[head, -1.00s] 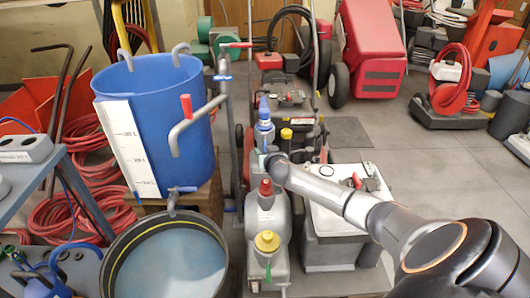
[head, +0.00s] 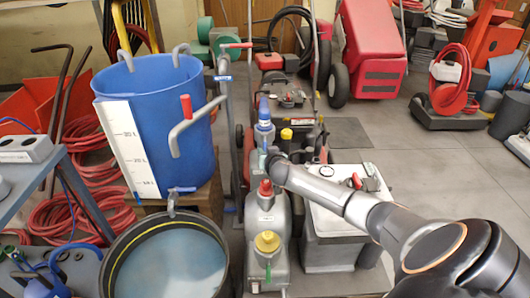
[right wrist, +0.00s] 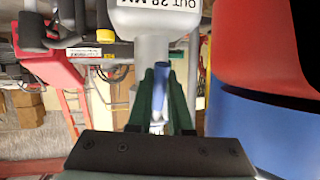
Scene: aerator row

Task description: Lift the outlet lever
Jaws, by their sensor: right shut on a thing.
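My right gripper (head: 270,158) reaches in from the right between the blue-topped and red-capped ones. In the right wrist view my green fingers (right wrist: 161,98) are closed around a slim blue lever (right wrist: 161,72), which I take for the outlet lever. A grey body with an upside-down "OUT 38 MM" label (right wrist: 158,8) sits above it. The lever is mostly hidden in the head view. My left gripper is not in view.
A blue graduated tank (head: 185,110) and a round black-rimmed basin (head: 112,275) stand to the left. A grey box (head: 322,255) stands under my right forearm. Large red and blue surfaces (right wrist: 265,110) are close at the right of the wrist view. Open floor (head: 440,190) lies right.

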